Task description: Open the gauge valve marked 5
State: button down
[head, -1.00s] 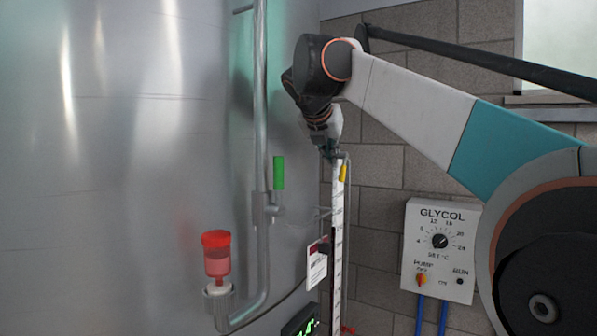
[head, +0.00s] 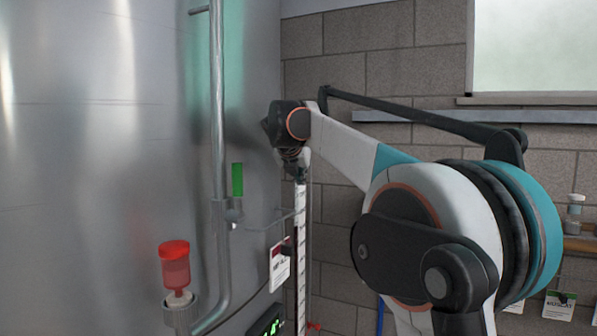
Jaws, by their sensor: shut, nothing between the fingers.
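A tall, narrow gauge with a white scale (head: 300,230) stands beside the steel tank. A small red part, perhaps a valve handle (head: 314,327), shows at its foot by the bottom edge. No mark 5 is readable in the head view, so I cannot tell which valve bears it. My gripper (head: 300,174) is at the top of the scale, pointing down, shut and empty. It is small and dark here, and I cannot tell whether it touches the gauge.
The steel tank (head: 90,190) fills the left. A pipe (head: 219,110) runs down it, with a green handle (head: 237,179) and a red-capped cup (head: 175,265). A white tag (head: 280,265) hangs beside the gauge. A dark display (head: 267,322) is below. A shelf (head: 580,243) is at right.

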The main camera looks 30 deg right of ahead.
jog(key=shift+w, duration=0.15)
jog(key=shift+w+d+f+t+h+b, duration=0.3)
jog(key=shift+w+d+f+b, duration=0.1)
jog(key=shift+d+f, duration=0.15)
jog(key=shift+w+d+f+t+h+b, duration=0.25)
jog(key=shift+d+f+t+h+b, duration=0.15)
jog(key=shift+f, duration=0.2)
